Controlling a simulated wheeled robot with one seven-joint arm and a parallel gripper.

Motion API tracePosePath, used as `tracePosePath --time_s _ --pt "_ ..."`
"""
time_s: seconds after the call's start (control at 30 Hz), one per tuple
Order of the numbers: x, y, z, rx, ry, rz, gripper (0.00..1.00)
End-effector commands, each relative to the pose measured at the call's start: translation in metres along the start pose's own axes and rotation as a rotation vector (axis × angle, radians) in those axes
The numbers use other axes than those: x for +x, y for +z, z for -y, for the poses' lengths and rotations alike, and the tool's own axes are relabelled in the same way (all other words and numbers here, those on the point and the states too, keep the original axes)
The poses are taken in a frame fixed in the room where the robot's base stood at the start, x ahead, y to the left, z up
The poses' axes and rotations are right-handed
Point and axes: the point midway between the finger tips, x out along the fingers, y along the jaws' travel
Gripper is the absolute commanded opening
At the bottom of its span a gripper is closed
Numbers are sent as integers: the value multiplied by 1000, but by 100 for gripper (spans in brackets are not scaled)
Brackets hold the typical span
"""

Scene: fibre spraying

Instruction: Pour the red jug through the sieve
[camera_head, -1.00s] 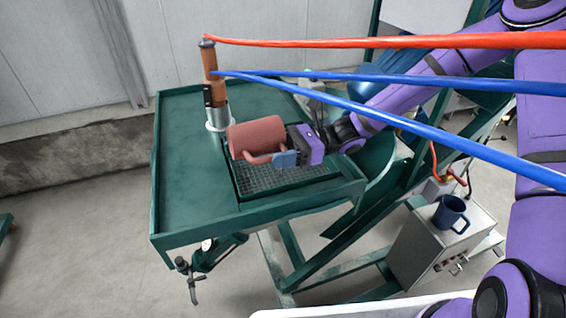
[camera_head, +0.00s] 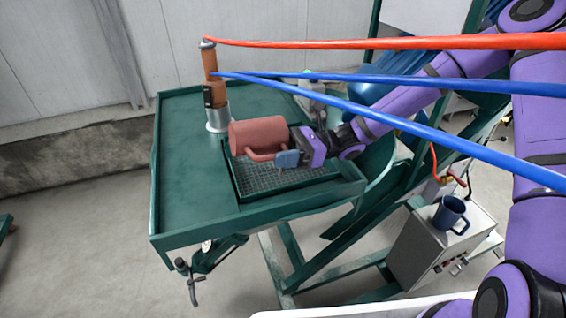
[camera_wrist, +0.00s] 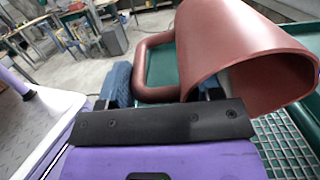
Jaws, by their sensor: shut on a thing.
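The red jug (camera_head: 258,136) is held on its side above the sieve (camera_head: 262,180), a grey mesh set in the green table. It also shows large in the wrist view (camera_wrist: 235,45), tipped over with its open mouth at the lower right. My gripper (camera_head: 286,158) is shut on the jug's handle; its blue fingers also show in the wrist view (camera_wrist: 165,92). The jug is apart from the mesh. I see no contents flowing from it.
The green table (camera_head: 185,190) has bare room at its left. A spray device (camera_head: 214,90) with a metal base stands behind the jug. Red and blue hoses (camera_head: 400,42) cross above. A blue mug (camera_head: 451,212) stands on a grey box (camera_head: 425,250) at the right.

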Motion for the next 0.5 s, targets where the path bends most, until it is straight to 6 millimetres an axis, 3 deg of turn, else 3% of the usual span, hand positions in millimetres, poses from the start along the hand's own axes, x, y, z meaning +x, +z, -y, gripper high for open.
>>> tracePosePath --time_s 0.5 --pt "-2 2 0 2 0 58 10"
